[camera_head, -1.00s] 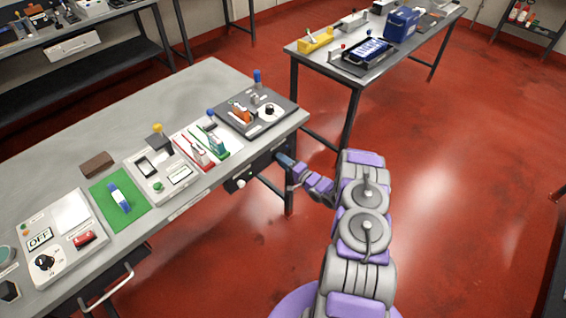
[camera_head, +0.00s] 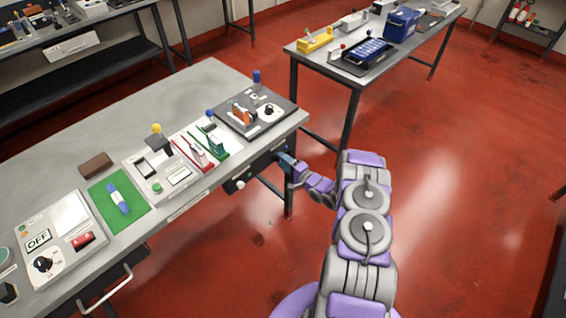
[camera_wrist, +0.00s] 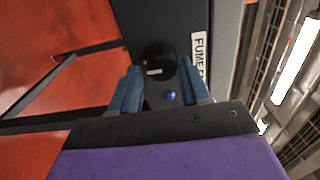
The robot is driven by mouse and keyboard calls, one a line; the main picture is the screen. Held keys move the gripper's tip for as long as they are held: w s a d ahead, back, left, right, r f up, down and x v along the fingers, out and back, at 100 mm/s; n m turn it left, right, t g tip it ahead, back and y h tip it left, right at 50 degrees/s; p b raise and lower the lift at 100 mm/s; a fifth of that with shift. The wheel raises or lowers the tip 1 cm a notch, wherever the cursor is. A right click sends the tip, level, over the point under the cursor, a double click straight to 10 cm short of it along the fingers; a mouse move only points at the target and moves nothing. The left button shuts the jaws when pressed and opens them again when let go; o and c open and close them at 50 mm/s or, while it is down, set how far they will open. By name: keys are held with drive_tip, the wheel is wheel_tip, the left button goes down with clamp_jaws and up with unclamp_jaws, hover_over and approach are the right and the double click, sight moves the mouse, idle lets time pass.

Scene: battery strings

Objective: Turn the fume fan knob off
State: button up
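The fume fan knob (camera_wrist: 158,66) is round and black with a white pointer bar. It sits on a dark panel (camera_wrist: 146,22) beside a white label reading "FUME F…" (camera_wrist: 200,58), its end cut off. My gripper (camera_wrist: 160,72) is open, with one blue finger on each side of the knob in the wrist view. Gaps show between knob and fingers; how deep they reach around it I cannot tell. A blue indicator (camera_wrist: 169,96) shows between the fingers. In the head view my gripper (camera_head: 285,159) is at the table's front right, by the under-table panel; the knob cannot be made out there.
The grey table (camera_head: 203,84) carries several devices, including a black panel (camera_head: 238,106) above my gripper. A white knob (camera_head: 240,185) is under the table edge, left of my gripper. A table leg (camera_head: 289,196) stands close by. Red floor is open to the right.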

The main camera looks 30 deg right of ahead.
drive_tip(key=shift+o, duration=1)
drive_tip(key=shift+s+a, duration=0.1)
drive_tip(key=shift+s, duration=0.05)
drive_tip(key=p+v, duration=0.2)
drive_tip(key=v, duration=1.5)
drive_tip(key=shift+p, duration=0.4)
